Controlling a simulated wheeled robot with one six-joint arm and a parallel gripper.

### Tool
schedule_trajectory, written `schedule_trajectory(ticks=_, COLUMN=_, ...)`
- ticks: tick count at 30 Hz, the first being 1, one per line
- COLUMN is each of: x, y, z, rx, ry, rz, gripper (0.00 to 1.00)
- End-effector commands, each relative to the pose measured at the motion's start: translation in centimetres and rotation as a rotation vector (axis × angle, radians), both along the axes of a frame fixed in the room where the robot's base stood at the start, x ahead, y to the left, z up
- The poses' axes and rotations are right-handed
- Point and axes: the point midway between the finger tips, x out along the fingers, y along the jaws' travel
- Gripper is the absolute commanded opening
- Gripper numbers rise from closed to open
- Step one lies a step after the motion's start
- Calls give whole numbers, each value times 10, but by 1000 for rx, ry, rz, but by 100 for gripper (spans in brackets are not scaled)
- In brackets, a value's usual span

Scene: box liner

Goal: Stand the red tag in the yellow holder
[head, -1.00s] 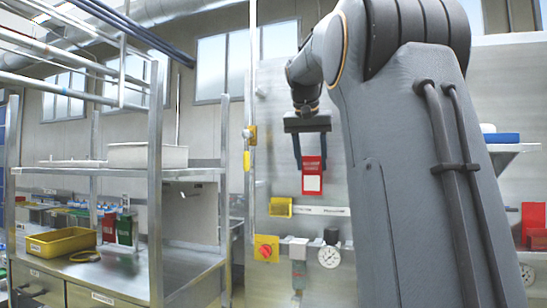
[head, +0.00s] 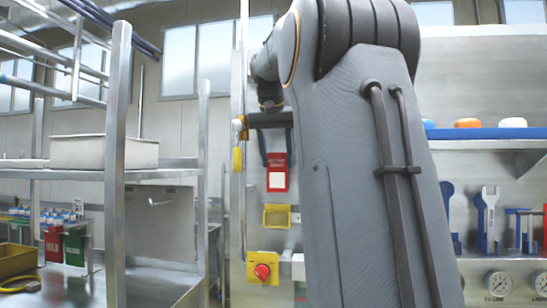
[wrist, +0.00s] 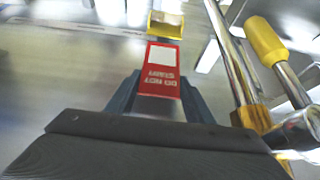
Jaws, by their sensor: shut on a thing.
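The red tag (head: 277,172) with a white patch is held between the fingers of my gripper (head: 276,158), in front of the metal panel. It hangs upright, a little above the yellow holder (head: 277,216), which is fixed to the panel. In the wrist view the red tag (wrist: 160,70) sits between the two dark fingers of my gripper (wrist: 159,92). The yellow holder (wrist: 166,25) shows just beyond the tag's far end, apart from it in the picture. The holder's inside is hard to make out.
A yellow box with a red knob (head: 262,268) is on the panel below the holder. A vertical pipe with a yellow handle (wrist: 265,40) runs close to the right in the wrist view. A steel rack (head: 115,200) stands at left, and a blue shelf (head: 485,133) at right.

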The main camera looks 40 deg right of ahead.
Motion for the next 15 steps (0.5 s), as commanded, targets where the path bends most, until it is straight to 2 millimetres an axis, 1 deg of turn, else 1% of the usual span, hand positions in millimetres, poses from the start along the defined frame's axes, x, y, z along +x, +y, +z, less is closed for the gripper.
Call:
schedule_trajectory(ticks=1, x=0, y=0, z=-5, rx=1, ry=1, rz=0, gripper=26)
schedule_trajectory(ticks=15, x=2, y=2, z=-33, rx=0, ry=0, rz=4, gripper=26)
